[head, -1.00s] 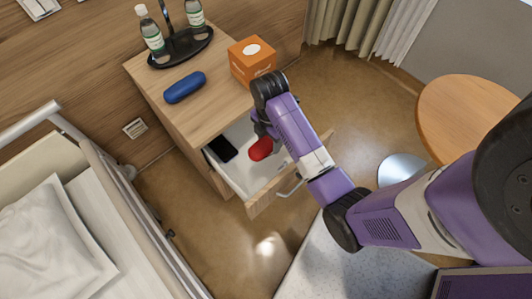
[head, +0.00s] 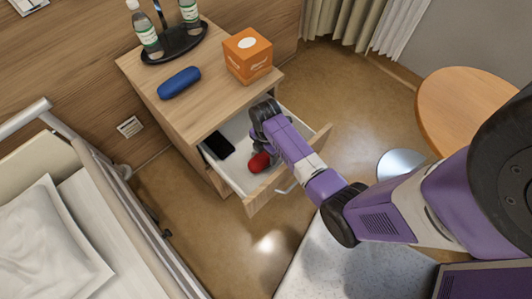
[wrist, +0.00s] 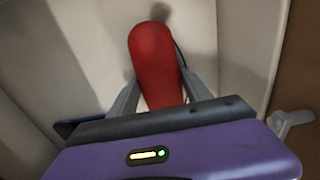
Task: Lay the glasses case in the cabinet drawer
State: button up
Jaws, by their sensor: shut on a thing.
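The red glasses case (head: 259,162) is a long rounded shape inside the open cabinet drawer (head: 242,184). In the wrist view the red case (wrist: 155,62) stands out between the two fingers of my gripper (wrist: 160,88), which is shut on it. Its near end is hidden by my gripper. The drawer's pale floor lies beneath it; I cannot tell whether the case touches the floor. In the head view my wrist hides part of the drawer and most of my fingers.
A dark phone (head: 218,145) lies in the drawer, left of the red case. On the cabinet (head: 205,105) are a blue case (head: 179,83), an orange box (head: 247,55) and a black tray (head: 176,50) with bottles. A bed (head: 60,215) stands left, a round table (head: 460,105) right.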

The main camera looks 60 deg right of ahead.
jog(key=shift+f, duration=0.2)
jog(key=o, duration=1.4)
jog(key=shift+o, duration=0.2)
jog(key=shift+r, duration=0.1)
notch_tip(320, 180, up, 12)
jog(key=p, duration=0.2)
jog(key=shift+r, duration=0.15)
